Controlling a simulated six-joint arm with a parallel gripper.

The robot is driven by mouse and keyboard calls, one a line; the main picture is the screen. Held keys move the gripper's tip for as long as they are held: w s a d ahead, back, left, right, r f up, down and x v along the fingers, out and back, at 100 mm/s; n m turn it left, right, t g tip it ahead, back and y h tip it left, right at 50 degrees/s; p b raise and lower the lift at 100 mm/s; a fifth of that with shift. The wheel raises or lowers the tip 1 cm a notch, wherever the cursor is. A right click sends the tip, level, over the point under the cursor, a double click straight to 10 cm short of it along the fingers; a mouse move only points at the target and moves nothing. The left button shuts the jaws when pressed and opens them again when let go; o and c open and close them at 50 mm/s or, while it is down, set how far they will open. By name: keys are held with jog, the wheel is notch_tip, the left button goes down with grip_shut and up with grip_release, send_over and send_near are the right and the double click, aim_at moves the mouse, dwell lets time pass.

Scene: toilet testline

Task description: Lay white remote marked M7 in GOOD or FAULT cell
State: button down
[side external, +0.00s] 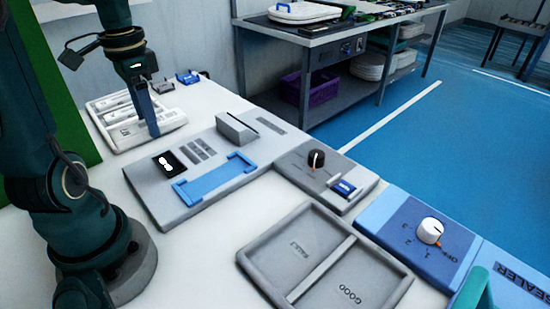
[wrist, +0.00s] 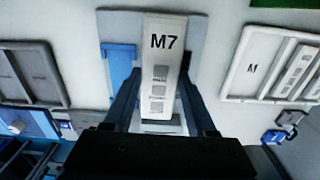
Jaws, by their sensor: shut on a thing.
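The white remote marked M7 (wrist: 161,75) is between the two fingers of my gripper (wrist: 158,90) in the wrist view, its M7 label at the far end and several grey squares below. In the side view my gripper (side external: 154,128) points down at the back left, in front of the white tray; the held remote is hard to make out there. The grey two-cell tray (side external: 325,268) lies at the front, with an empty FAULT cell (side external: 297,246) and an empty GOOD cell (side external: 350,283). It also shows at the left of the wrist view (wrist: 52,75).
A white tray (side external: 98,108) holds several white remotes. A grey test panel (side external: 155,203) with a blue cradle (side external: 215,178) lies between it and the cell tray. Dial boxes (side external: 325,170) and (side external: 415,235) stand to the right.

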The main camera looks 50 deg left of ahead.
jog(key=shift+s+a+r+m, duration=0.1)
jog(key=shift+a+r+m, duration=0.1)
jog(key=shift+m, duration=0.6)
jog(key=w+m, duration=0.1)
jog(key=m, duration=0.1)
jog(key=w+r+m, duration=0.1)
jog(key=m, duration=0.1)
jog(key=w+m, duration=0.1)
jog(key=m, duration=0.1)
jog(key=shift+a+r+m, duration=0.1)
jog(key=shift+r+m, duration=0.1)
jog(key=shift+m, duration=0.1)
jog(key=w+m, duration=0.1)
jog(key=m, duration=0.1)
jog(key=w+d+m, duration=0.1)
jog(key=m, duration=0.1)
jog(key=w+d+m, duration=0.1)
jog(key=w+m, duration=0.1)
jog(key=shift+d+r, duration=0.15)
jog(key=shift+r, duration=0.1)
jog(key=w+d+m, duration=0.4)
jog(key=m, duration=1.7)
send_over(350, 294)
notch_tip(350, 294, down, 10)
jog(key=shift+a+f, duration=0.1)
jog(key=shift+f, duration=2.1)
